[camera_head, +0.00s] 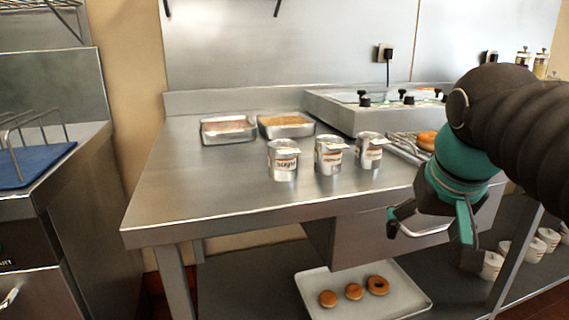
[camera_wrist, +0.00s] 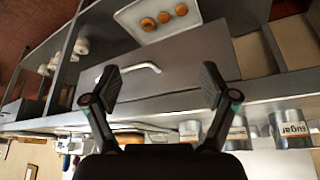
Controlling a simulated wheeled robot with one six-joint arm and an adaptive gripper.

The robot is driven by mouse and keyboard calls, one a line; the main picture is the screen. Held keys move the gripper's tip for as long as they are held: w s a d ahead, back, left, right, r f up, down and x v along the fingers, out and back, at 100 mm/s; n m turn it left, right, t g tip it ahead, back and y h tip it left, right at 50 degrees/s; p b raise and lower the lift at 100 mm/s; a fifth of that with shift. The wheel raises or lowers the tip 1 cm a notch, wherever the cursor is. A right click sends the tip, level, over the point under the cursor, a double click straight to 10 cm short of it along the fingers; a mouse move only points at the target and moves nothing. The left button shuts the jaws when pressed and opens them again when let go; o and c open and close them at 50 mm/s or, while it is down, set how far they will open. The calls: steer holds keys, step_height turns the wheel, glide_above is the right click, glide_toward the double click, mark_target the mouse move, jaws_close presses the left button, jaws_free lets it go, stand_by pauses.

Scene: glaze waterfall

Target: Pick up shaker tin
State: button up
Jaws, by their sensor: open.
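Three metal shaker tins stand upright in a row on the steel table: a left one (camera_head: 283,161), a middle one (camera_head: 329,155) and a right one (camera_head: 369,150). All carry printed labels. In the wrist view one tin (camera_wrist: 290,130) reads "Sugar", and another tin (camera_wrist: 238,130) is partly behind a finger. My gripper (camera_head: 430,225) is open and empty, in front of the table's front edge, to the right of the tins and apart from them. Its two spread fingers (camera_wrist: 160,84) also show in the wrist view.
Behind the tins are two filled metal trays (camera_head: 229,130) (camera_head: 287,125) and a fryer-like unit (camera_head: 345,108). A rack with doughnuts (camera_head: 427,141) is at right. A drawer (camera_head: 345,237) hangs under the table. A tray of doughnuts (camera_head: 400,300) lies below. The table's left part is clear.

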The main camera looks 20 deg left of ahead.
steer(key=w+a+r, duration=0.7)
steer(key=a+r, duration=0.5)
step_height(320, 180, up, 5)
glide_above(283, 155)
steer(key=a, duration=0.1)
steer(key=shift+n+g, duration=0.3)
steer(key=shift+g, duration=0.1)
steer(key=x, duration=0.8)
steer(key=shift+w+a+b, duration=0.1)
steer(key=shift+w+b, duration=0.1)
steer(key=shift+b, duration=0.15)
steer(key=shift+b+x, duration=0.7)
steer(key=shift+x, duration=2)
steer(key=shift+w, duration=0.1)
steer(key=c, duration=1.4)
